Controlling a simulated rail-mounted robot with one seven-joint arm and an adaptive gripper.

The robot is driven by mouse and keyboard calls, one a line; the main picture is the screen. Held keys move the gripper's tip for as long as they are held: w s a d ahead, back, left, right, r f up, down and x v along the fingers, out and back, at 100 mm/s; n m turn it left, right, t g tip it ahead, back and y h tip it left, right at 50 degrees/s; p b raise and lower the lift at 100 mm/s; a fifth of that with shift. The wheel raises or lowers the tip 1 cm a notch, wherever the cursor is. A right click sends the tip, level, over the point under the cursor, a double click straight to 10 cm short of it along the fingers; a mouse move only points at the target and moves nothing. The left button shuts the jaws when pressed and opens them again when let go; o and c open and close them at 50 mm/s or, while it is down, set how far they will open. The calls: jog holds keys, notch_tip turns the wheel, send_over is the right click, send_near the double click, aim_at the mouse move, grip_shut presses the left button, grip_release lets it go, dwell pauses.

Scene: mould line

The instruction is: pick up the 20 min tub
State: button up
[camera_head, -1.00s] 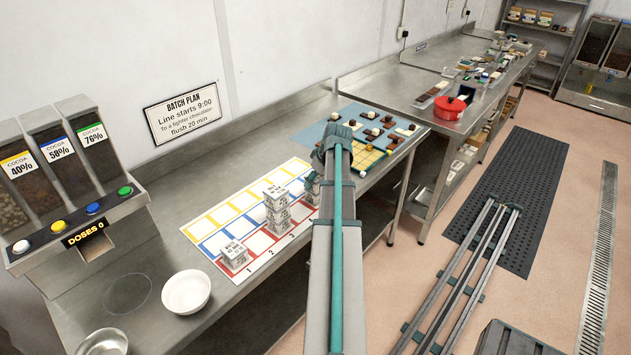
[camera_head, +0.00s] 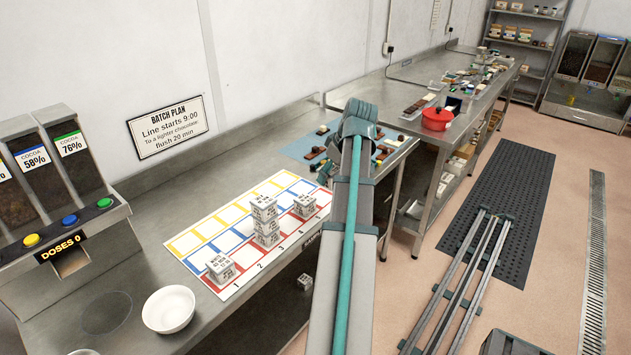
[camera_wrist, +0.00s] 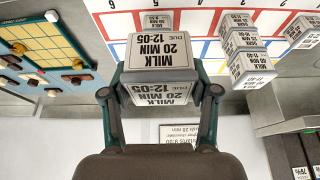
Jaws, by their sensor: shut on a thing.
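The 20 min tub (camera_wrist: 160,55) is a white block-shaped tub labelled "MILK 20 MIN DUE 12-05". In the wrist view my gripper (camera_wrist: 162,88) is shut on it, one finger on each side. The tub looks larger than those on the numbered mat and appears held above the bench. In the head view my arm hides most of my gripper and I cannot make out the held tub.
The numbered mat (camera_head: 209,242) lies on the steel bench. A blue board (camera_head: 299,149) with chocolate pieces lies beyond it. A white bowl (camera_head: 169,309) and the cocoa dispenser (camera_head: 62,220) are at the left. Another tub (camera_head: 304,282) shows below the bench edge.

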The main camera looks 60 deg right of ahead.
jog(key=s, duration=0.1)
jog(key=s+r, duration=0.1)
jog(key=s, duration=0.1)
jog(key=shift+a+r, duration=0.2)
jog(key=shift+r, duration=0.05)
jog(key=shift+s+r, duration=0.2)
jog(key=shift+r, duration=0.15)
notch_tip(320, 180, up, 6)
jog(key=p, duration=0.4)
send_over(338, 173)
jog(key=shift+s+a+r, duration=0.1)
jog(key=shift+s+r, duration=0.1)
jog(key=shift+s, duration=0.1)
